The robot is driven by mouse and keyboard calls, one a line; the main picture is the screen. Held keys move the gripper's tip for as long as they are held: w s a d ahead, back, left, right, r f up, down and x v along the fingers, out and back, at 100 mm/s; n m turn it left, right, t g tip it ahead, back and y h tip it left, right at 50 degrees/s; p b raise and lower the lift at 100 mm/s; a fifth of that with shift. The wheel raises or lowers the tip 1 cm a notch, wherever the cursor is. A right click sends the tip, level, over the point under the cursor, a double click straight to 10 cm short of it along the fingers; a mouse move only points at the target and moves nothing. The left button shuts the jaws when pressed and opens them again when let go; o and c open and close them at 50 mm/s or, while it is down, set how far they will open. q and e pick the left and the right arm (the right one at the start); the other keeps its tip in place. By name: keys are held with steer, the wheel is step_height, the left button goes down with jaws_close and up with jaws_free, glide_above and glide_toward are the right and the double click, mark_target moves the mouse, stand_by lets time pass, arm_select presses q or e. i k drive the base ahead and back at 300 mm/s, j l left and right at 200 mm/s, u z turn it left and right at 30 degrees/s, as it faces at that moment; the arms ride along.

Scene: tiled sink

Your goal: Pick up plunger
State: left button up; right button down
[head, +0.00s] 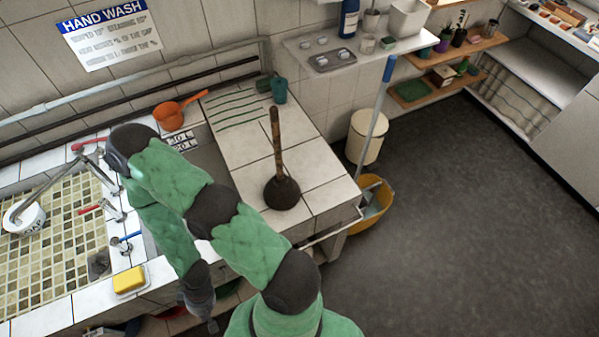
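The plunger (282,191) stands upright on the white tiled counter (325,170) in the head view. It has a dark rubber cup at the bottom and a brown wooden handle that rises a little to the left. My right gripper (210,322) hangs low at the bottom of the picture, left of and well apart from the plunger, by the front edge of the sink counter. It is small and dark, and I cannot tell whether its fingers are open. My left gripper is not in view.
A tiled sink with a yellow sponge (129,279) lies left. An orange pan (172,114) and a teal cup (279,90) are at the counter's back. A yellow mop bucket (374,205) with a mop stands right of the counter. Open dark floor lies at right.

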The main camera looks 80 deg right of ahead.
mark_target(282, 193)
steer(key=z, duration=0.45)
steer(key=k+z, duration=0.15)
steer(key=z, duration=0.7)
steer(key=k+l+z, duration=0.1)
steer(key=z, duration=0.75)
steer(key=k+l, duration=0.05)
steer(key=l, duration=0.05)
